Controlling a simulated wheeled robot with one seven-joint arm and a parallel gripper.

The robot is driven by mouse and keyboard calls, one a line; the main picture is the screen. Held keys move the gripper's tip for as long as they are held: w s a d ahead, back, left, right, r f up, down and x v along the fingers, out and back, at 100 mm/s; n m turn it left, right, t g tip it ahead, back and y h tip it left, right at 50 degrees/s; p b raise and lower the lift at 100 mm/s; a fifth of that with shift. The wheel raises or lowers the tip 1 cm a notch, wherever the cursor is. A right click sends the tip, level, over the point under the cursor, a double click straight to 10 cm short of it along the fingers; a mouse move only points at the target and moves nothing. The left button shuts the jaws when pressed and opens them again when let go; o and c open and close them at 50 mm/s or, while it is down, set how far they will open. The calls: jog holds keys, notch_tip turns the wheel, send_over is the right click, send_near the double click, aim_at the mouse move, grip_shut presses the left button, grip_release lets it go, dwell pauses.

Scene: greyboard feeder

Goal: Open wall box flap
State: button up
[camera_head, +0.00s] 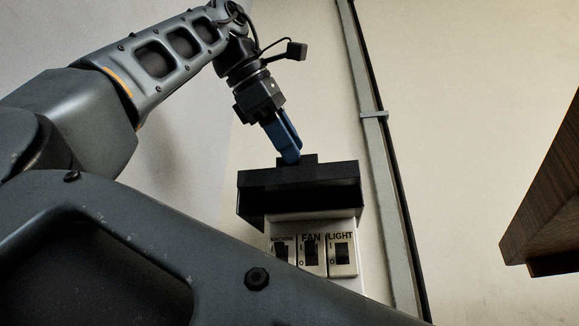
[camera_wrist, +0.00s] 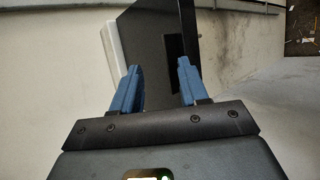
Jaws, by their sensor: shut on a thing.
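The wall box (camera_head: 314,277) is mounted on the wall and has a row of switches on its front. Its black flap (camera_head: 335,183) stands out from the wall above the switches, swung up, with the switches showing below it. My gripper (camera_head: 291,160) comes down from above, its blue fingers at a raised tab (camera_head: 312,159) on the flap's upper edge. In the wrist view, the blue fingers of my gripper (camera_wrist: 158,68) sit on either side of the dark flap (camera_wrist: 150,40) and are shut on it. The exact contact is hard to see.
The switches include FAN (camera_head: 312,255) and LIGHT (camera_head: 342,255); the left label is hard to read. A vertical conduit (camera_head: 385,160) runs up the wall right of the box. A wooden edge (camera_head: 545,200) juts in at the far right. Wall between them is bare.

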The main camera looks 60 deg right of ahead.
jog(key=v, duration=0.6)
jog(key=shift+w+a, duration=0.25)
jog(key=shift+a, duration=0.15)
